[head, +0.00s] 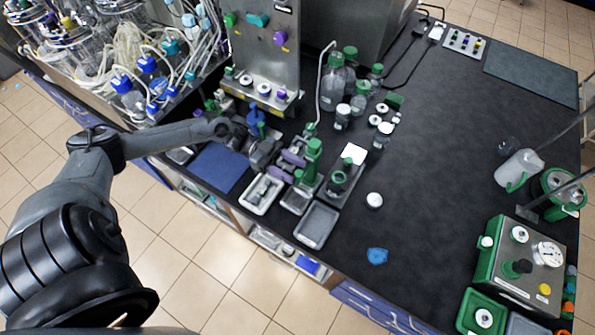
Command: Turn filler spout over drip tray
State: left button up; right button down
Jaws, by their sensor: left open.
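My left gripper (287,166) reaches in from the left over the bench. Its two purple-padded fingers are apart, with nothing visible between them. Just right of the fingers stands a small bench unit with a green upright part (313,150), which may be the filler. I cannot make out its spout clearly. A shallow grey tray (317,226) lies in front of it, near the bench edge. A pale tray (262,194) lies below the gripper. I cannot tell which of these is the drip tray. My right gripper is not in view.
Green-capped bottles (332,84) stand behind the unit. A steel panel (265,50) and tubed vessels are at the back left. A blue mat (217,167) lies left of the gripper. A green-sided device (522,265) stands at the right. The middle of the bench is mostly clear.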

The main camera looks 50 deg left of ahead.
pick_arm(q)
jog(key=b+v, duration=0.1)
jog(key=v, duration=0.7)
jog(key=shift+s, duration=0.1)
